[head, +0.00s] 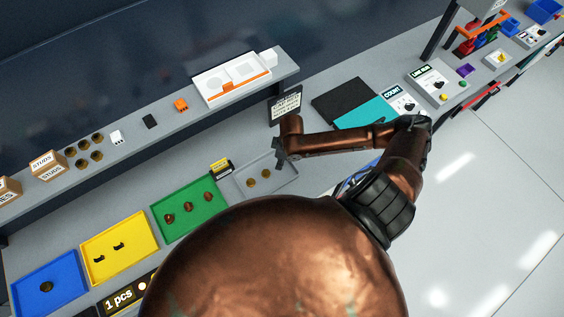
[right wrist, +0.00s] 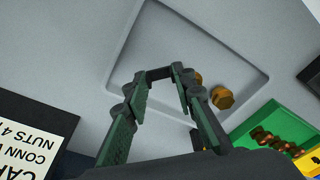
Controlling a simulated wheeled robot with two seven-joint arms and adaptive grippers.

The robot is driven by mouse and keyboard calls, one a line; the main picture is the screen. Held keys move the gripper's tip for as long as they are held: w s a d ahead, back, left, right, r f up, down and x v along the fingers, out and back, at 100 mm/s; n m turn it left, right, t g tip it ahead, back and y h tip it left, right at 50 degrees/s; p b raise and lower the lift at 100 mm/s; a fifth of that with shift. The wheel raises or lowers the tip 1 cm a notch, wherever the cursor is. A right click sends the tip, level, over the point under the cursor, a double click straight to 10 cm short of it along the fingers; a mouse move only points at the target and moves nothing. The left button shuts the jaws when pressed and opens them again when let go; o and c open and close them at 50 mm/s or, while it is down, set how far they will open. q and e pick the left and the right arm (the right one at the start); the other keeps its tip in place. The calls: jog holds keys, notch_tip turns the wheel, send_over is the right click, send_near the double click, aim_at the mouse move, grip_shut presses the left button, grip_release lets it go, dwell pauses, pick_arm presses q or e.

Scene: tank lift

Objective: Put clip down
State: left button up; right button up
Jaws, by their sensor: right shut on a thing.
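My right gripper (right wrist: 160,78) is shut on a small dark clip (right wrist: 159,73), which spans the gap between its fingertips. It is over the grey tray (right wrist: 172,22), and the clip appears near that tray's floor; I cannot tell whether it touches. In the head view my right gripper (head: 280,156) is at the back right of the grey tray (head: 286,182), and the clip is too small to make out. Two brass pieces (right wrist: 222,97) lie in the grey tray. Two black clips (head: 118,246) lie in the yellow tray (head: 105,267). My left gripper is out of view.
A green tray (head: 218,228) with brown pieces and a blue tray (head: 62,302) stand to the left. A small yellow-black label block (head: 221,167) stands beside the grey tray. A dark sign (head: 286,105) stands behind my gripper. A raised shelf (head: 215,122) runs along the back.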

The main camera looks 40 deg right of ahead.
jog(key=shift+w+d+f, duration=0.2)
jog(key=shift+d+f, duration=0.3)
jog(key=shift+f, duration=0.15)
jog(key=shift+w+d+f, duration=0.1)
jog(key=shift+d+f, duration=0.1)
jog(key=shift+f, duration=1.6)
jog(key=shift+f, duration=0.1)
jog(key=o, duration=0.8)
jog(key=shift+c, duration=0.2)
notch_tip(320, 180, up, 12)
jog(key=s+d, duration=0.1)
jog(key=shift+s, duration=0.2)
